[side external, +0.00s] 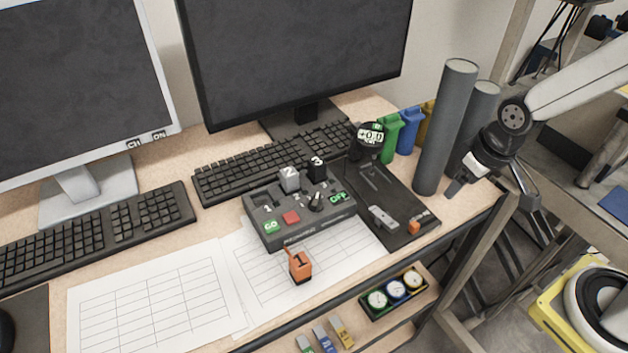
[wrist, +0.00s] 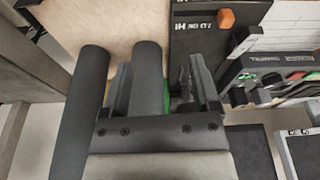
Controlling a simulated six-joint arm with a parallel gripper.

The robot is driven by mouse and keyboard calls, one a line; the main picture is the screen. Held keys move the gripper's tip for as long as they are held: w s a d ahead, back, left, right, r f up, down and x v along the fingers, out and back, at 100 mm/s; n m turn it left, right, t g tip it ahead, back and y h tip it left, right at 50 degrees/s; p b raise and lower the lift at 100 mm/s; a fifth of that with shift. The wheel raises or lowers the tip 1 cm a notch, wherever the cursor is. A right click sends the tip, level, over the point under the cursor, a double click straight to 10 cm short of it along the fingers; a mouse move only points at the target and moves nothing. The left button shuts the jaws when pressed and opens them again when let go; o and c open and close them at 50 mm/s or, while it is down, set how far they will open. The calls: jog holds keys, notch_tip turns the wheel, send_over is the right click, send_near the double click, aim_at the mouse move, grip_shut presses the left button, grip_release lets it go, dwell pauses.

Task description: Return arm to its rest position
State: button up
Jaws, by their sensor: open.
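My gripper (side external: 495,193) hangs at the right end of the desk, just right of two tall dark grey cylinders (side external: 446,125). Its fingers are spread apart with nothing held between them. In the wrist view my gripper (wrist: 163,88) also shows open, with the cylinders (wrist: 84,100) seen beyond and beside the fingers. Whether a finger touches a cylinder I cannot tell. My arm comes in from the upper right. No marker for a rest position shows.
A keyboard (side external: 270,165) lies below the monitor.

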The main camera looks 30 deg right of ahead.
jog(key=shift+s+d+f+m, duration=0.15)
jog(key=shift+s+d+m, duration=0.25)
jog(key=shift+d+m, duration=0.15)
